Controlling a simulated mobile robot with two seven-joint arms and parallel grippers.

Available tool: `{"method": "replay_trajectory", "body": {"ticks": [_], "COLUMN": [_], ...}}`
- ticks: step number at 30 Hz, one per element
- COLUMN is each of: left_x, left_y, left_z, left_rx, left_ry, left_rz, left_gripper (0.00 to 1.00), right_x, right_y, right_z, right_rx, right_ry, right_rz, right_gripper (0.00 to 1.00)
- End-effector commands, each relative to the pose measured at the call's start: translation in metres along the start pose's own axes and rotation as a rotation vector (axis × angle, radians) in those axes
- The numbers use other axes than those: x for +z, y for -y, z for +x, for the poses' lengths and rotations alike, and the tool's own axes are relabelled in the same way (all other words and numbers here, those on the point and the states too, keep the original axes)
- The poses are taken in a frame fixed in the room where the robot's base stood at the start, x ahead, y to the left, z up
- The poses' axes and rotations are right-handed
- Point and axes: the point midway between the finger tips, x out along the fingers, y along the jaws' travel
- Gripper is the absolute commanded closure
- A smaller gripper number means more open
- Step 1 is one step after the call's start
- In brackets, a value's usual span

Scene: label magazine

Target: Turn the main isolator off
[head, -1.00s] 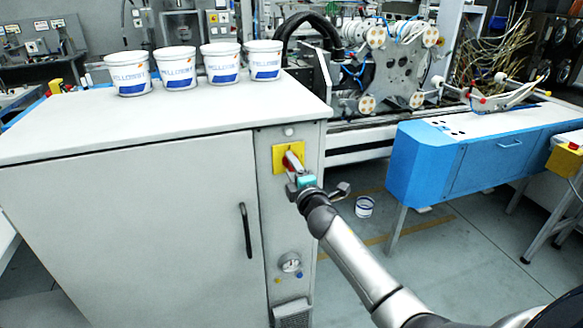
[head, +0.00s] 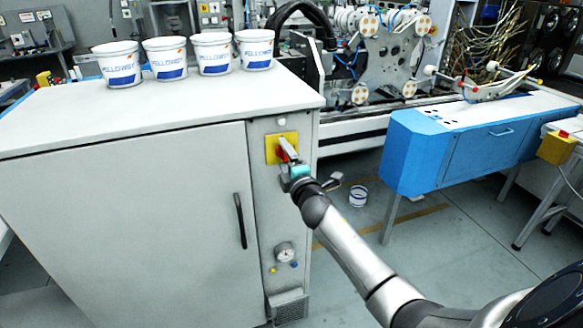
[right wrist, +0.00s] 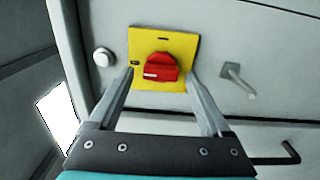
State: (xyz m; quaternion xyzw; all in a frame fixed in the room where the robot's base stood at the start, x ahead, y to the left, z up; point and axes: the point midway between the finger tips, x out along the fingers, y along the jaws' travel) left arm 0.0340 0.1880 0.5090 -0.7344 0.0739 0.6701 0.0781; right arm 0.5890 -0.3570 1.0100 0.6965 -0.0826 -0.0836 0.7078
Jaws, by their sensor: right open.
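The main isolator is a red rotary knob (head: 281,157) on a square yellow plate (head: 271,148), high on the narrow right panel of the grey cabinet. In the right wrist view, the red knob (right wrist: 160,67) carries a short white mark and stands out from the yellow plate (right wrist: 180,42). My right gripper (right wrist: 161,72) is open, with one finger at each side of the knob and a visible gap between. In the head view my right gripper (head: 287,152) is at the plate and partly covers the knob. My left gripper is not in view.
The grey cabinet (head: 130,200) has a black door handle (head: 240,220) left of the panel and a gauge (head: 285,252) below the knob. Several white tubs (head: 165,58) stand on top. A blue bench (head: 455,150) stands at right.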

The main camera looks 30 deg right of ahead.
Motion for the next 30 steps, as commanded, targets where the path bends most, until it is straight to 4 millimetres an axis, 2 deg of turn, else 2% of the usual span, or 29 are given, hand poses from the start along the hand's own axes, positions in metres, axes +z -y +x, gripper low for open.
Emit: {"method": "replay_trajectory", "body": {"ticks": [5, 24, 30], "left_x": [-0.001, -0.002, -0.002], "left_y": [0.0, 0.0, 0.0], "left_z": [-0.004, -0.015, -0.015], "left_rx": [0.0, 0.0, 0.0], "left_ry": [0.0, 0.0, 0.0], "left_rz": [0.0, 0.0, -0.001], "left_gripper": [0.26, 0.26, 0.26], "right_x": [0.0, 0.0, 0.0], "right_y": [0.001, 0.001, 0.001], "right_z": [-0.016, -0.116, -0.14], "right_rx": [-0.003, -0.003, -0.002], "right_ry": [-0.001, 0.001, 0.0], "right_rz": [0.0, 0.001, 0.0], "right_gripper": [0.18, 0.18, 0.18]}}
